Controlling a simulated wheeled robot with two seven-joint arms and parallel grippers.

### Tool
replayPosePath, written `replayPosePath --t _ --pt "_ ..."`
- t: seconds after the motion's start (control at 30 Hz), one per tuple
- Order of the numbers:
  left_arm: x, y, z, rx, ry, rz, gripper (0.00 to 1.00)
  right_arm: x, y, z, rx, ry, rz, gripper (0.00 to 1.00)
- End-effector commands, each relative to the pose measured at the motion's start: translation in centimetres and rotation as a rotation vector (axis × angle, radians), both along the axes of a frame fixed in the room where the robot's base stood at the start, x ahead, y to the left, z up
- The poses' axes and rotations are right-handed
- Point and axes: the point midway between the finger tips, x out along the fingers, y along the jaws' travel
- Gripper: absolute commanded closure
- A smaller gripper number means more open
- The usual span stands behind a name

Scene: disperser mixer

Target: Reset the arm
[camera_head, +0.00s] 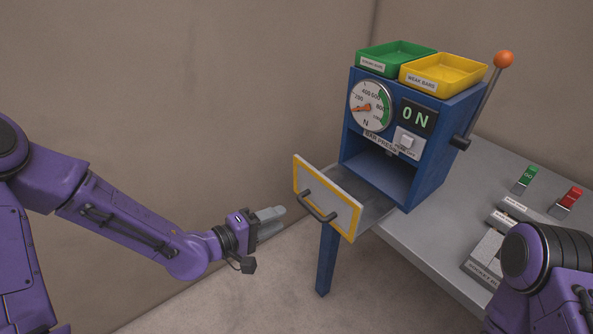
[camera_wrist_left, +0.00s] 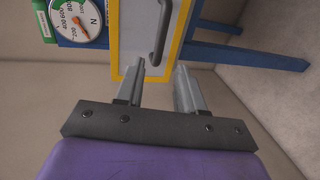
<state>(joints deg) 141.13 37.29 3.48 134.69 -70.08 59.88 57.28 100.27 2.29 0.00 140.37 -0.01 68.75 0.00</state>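My left gripper (camera_head: 272,220) hangs in free air to the left of the press's front panel. It also shows in the left wrist view (camera_wrist_left: 160,72), with its two grey fingers apart and nothing between them. The white panel (camera_head: 312,190) with a yellow border and a dark handle (camera_head: 317,208) is swung or pulled out from the blue press (camera_head: 422,169). The handle also shows ahead of the fingers in the left wrist view (camera_wrist_left: 160,35), apart from them. A lever with an orange ball (camera_head: 504,59) stands raised on the press's right side. My right gripper is out of view.
The grey table (camera_head: 425,240) carries the press, a green switch (camera_head: 527,178), a red switch (camera_head: 569,200) and labelled blocks. A green tray (camera_head: 388,55) and a yellow tray (camera_head: 440,78) sit on the press. The dial (camera_head: 372,105) stands beside a display reading "0 N".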

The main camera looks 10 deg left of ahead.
Motion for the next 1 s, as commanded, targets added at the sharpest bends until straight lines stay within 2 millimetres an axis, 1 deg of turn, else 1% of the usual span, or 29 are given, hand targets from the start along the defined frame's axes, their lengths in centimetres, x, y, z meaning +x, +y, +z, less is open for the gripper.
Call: replayPosePath --t 0.1,0.17,0.23,0.27,0.3,0.33,0.37,0.4,0.47,0.5,0.57,0.6,0.67,0.7,0.8,0.9,1.0 --pt "0.0 0.0 0.0 0.012 -0.01 -0.003 0.62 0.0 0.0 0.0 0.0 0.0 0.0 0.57" --pt "0.1 0.2 0.0 0.054 -0.044 -0.004 0.62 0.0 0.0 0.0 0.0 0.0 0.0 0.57" --pt "0.9 1.5 -0.3 0.136 -0.078 0.064 0.62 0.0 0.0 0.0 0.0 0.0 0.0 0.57" --pt "1.2 2.4 -0.8 0.189 -0.079 0.11 0.62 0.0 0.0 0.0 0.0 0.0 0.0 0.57" --pt "1.0 3.6 -2.5 0.282 -0.053 0.166 0.62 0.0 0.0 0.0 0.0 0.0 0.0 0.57" --pt "0.4 4.6 -4.6 0.366 -0.008 0.2 0.62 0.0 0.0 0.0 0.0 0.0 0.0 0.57" --pt "-0.6 5.6 -7.0 0.456 0.045 0.226 0.62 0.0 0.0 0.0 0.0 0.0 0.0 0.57" --pt "-2.2 6.8 -9.8 0.566 0.116 0.246 0.62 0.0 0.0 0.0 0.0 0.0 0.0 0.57" --pt "-5.2 8.6 -13.8 0.726 0.226 0.257 0.62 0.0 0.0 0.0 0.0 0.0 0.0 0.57" --pt "-7.7 9.8 -16.2 0.83 0.303 0.251 0.62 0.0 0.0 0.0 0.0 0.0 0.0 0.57" --pt "-11.7 11.5 -19.3 0.976 0.415 0.228 0.62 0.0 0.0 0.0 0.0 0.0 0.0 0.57" --pt "-14.4 12.5 -21.0 1.061 0.485 0.207 0.62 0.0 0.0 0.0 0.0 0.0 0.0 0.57" --pt "-18.3 13.6 -22.8 1.16 0.577 0.17 0.62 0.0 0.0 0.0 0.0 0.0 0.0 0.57" --pt "-20.6 14.0 -23.8 1.204 0.626 0.144 0.62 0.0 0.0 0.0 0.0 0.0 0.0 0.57" --pt "-24.7 14.1 -25.5 1.264 0.689 0.052 0.62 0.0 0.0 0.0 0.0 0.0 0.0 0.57" --pt "-26.5 13.9 -26.1 1.276 0.715 0.01 0.62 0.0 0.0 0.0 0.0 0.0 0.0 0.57" --pt "-26.7 13.9 -26.2 1.274 0.722 0.008 0.62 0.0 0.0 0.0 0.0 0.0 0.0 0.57"
